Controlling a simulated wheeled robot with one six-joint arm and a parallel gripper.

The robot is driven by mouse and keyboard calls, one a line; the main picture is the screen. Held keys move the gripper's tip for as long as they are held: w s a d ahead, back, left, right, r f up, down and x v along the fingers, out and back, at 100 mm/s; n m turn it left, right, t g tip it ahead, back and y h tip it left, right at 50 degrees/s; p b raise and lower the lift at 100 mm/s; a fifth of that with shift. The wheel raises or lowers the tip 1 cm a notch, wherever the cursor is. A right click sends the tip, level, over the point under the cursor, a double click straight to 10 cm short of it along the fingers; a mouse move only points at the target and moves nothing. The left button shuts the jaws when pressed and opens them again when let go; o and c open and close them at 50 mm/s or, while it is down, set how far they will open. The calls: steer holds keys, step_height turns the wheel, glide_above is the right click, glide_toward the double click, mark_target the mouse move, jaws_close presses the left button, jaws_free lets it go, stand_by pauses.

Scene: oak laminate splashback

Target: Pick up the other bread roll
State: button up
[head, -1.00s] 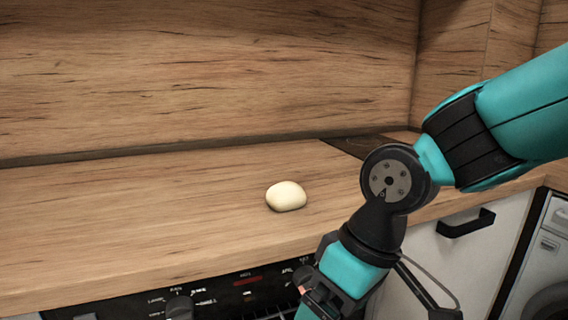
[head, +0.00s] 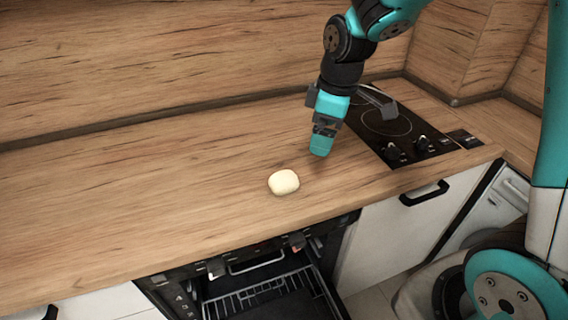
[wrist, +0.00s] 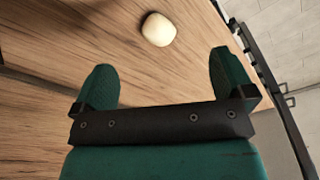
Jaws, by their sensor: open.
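A pale, rounded bread roll (head: 284,182) lies on the wooden worktop (head: 150,190), near its front edge. It also shows in the wrist view (wrist: 158,30), beyond the fingertips and between their lines. My gripper (wrist: 163,82) is open with nothing between its teal fingers. In the head view my gripper (head: 321,146) hangs above the worktop, behind and to the right of the roll, apart from it. Only one roll is in view.
A black hob (head: 400,130) with knobs lies right of my gripper. Below the worktop an oven (head: 265,290) stands open with a wire rack. A wooden splashback (head: 150,60) rises behind. The worktop left of the roll is clear.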

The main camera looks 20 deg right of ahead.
mark_target(285, 174)
steer(key=w+a+f+n+g, duration=0.15)
steer(key=w+a+n, duration=0.25)
steer(key=w+n, duration=0.6)
steer(key=shift+n+g, duration=0.25)
steer(key=shift+n, duration=0.65)
steer(key=s+f+p, duration=0.1)
steer(key=f, duration=0.3)
steer(key=a+f+p, duration=0.1)
steer(key=f, duration=0.2)
steer(key=s+f+p, duration=0.1)
steer(key=f, duration=0.3)
steer(key=shift+s+a+f, duration=0.15)
steer(key=shift+s+f, duration=0.2)
steer(key=shift+s+a+f+p, duration=0.15)
steer(key=shift+f+p, duration=0.5)
steer(key=shift+f, duration=0.65)
steer(key=shift+s+a+f+p, duration=0.1)
steer(key=shift+a+f+p, duration=0.15)
steer(key=shift+f+p, duration=0.7)
steer(key=shift+f+b, duration=0.3)
steer(key=shift+b, duration=0.05)
steer(key=c, duration=1.1)
